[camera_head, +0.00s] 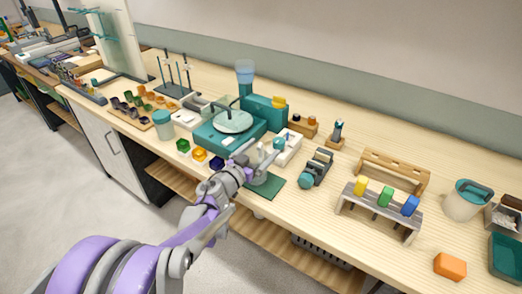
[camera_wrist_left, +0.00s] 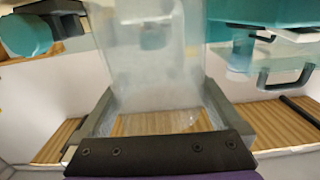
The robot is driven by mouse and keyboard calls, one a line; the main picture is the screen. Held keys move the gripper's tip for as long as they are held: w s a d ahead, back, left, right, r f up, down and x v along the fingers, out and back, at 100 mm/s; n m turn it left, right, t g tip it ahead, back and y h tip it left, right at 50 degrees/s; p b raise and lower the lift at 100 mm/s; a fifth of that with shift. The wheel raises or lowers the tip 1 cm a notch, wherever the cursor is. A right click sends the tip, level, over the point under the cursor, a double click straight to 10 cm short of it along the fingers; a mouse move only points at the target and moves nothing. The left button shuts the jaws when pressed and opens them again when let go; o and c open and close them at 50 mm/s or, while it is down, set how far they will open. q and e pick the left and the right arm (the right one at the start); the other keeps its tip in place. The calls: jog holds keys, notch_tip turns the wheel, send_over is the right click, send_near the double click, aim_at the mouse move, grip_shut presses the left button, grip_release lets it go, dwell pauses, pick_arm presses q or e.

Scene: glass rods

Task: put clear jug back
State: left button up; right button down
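A clear jug (camera_wrist_left: 150,65) fills the middle of the left wrist view, see-through, with wood showing behind it. My left gripper (camera_wrist_left: 158,118) has a grey finger on each side of it and appears shut on it. In the head view my left gripper (camera_head: 252,160) is over the front of the bench, above a dark green mat (camera_head: 266,187), beside the teal machine. The jug is hard to make out there because the gripper and its clear wall blend with the clutter. My right gripper is not in view.
The teal machine (camera_head: 212,136) with a round plate stands behind the gripper. A white tray (camera_head: 290,147) and a grey-teal device (camera_head: 318,166) are close on the right. Small coloured pots (camera_head: 183,145) stand left. A rack with coloured blocks (camera_head: 375,214) stands farther right.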

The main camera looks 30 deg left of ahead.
pick_arm(q)
jog(key=shift+r, duration=0.2)
jog(key=s+a+r+n+y, duration=0.1)
jog(key=s+n+y, duration=0.15)
jog(key=s, duration=0.35)
jog(key=s+r+n+y, duration=0.1)
jog(key=s+y, duration=0.2)
jog(key=s, duration=0.4)
jog(key=s+d+f+m+g+h, duration=0.2)
jog(key=s+d+f+g+h, duration=0.2)
jog(key=s+d+f+g, duration=0.8)
jog(key=s+d+f, duration=0.3)
jog(key=s, duration=0.3)
jog(key=shift+s+d+f+g, duration=0.25)
jog(key=shift+d+f+g, duration=0.05)
jog(key=shift+g, duration=0.1)
